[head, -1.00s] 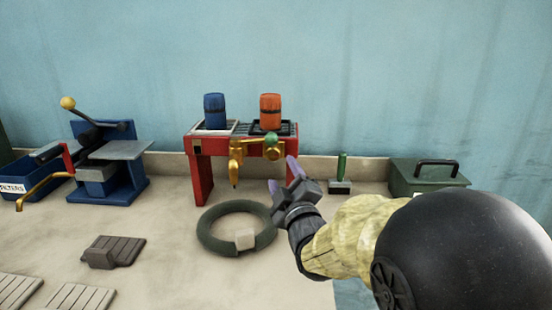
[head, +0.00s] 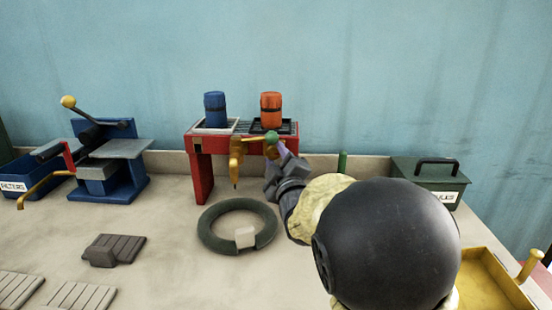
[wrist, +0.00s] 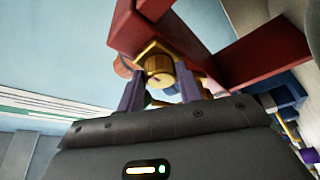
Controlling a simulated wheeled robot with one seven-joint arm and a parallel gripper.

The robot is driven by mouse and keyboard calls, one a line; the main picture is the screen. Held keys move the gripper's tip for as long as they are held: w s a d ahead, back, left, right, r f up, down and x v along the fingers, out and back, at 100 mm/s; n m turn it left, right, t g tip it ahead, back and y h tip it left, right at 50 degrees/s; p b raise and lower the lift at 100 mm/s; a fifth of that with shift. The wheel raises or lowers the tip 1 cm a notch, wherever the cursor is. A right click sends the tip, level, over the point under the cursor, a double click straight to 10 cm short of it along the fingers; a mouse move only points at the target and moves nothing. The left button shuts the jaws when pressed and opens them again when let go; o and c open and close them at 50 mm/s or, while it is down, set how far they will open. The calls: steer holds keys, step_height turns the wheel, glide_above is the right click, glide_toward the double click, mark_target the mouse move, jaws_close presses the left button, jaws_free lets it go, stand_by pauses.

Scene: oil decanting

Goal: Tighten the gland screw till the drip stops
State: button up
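The red stand (head: 203,172) carries brass tap work on its front. A brass spout (head: 236,165) hangs down at the left, and a green knob (head: 271,136) sits to its right. In the wrist view a slotted brass gland screw (wrist: 158,77) lies ahead, in line with the gap between my fingers. My gripper (head: 281,153) is at the right end of the brass work. Its two purple fingers (wrist: 160,90) are apart, one on each side of the screw; I cannot tell whether they touch it. No drip can be made out at the spout.
Blue (head: 215,109) and orange (head: 271,109) canisters stand on top of the stand. A dark green ring (head: 210,236) lies in front. A blue press (head: 121,175) is left, a green box (head: 428,180) right, and a yellow tray (head: 500,280) front right.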

steer(key=shift+f+m+b, duration=0.15)
steer(key=shift+m+b, duration=0.15)
steer(key=shift+b, duration=0.2)
steer(key=shift+a+f+m+t+h+b, duration=0.15)
steer(key=shift+m+t+h+b, duration=0.15)
steer(key=shift+m+b, duration=0.7)
steer(key=m+t+h+b, duration=0.1)
steer(key=m+b, duration=0.1)
steer(key=b, duration=0.1)
steer(key=shift+f+m, duration=0.15)
steer(key=shift+m, duration=0.25)
steer(key=m+h+b, duration=0.1)
steer(key=m, duration=0.1)
steer(key=m+t+h+b, duration=0.1)
steer(key=m+b, duration=0.1)
steer(key=m, duration=0.1)
steer(key=shift+a, duration=0.2)
steer(key=shift+a+r+m+h+b, duration=0.1)
steer(key=shift+m+h+b, duration=0.5)
steer(key=shift+m, duration=0.55)
steer(key=shift+a+r+m+h+b, duration=0.1)
steer(key=shift+m+h+b, duration=0.3)
steer(key=shift+m+h, duration=0.6)
steer(key=shift+m, duration=0.25)
steer(key=shift+d, duration=0.1)
steer(key=o, duration=1)
steer(key=shift+c, duration=0.2)
steer(key=shift+s, duration=0.1)
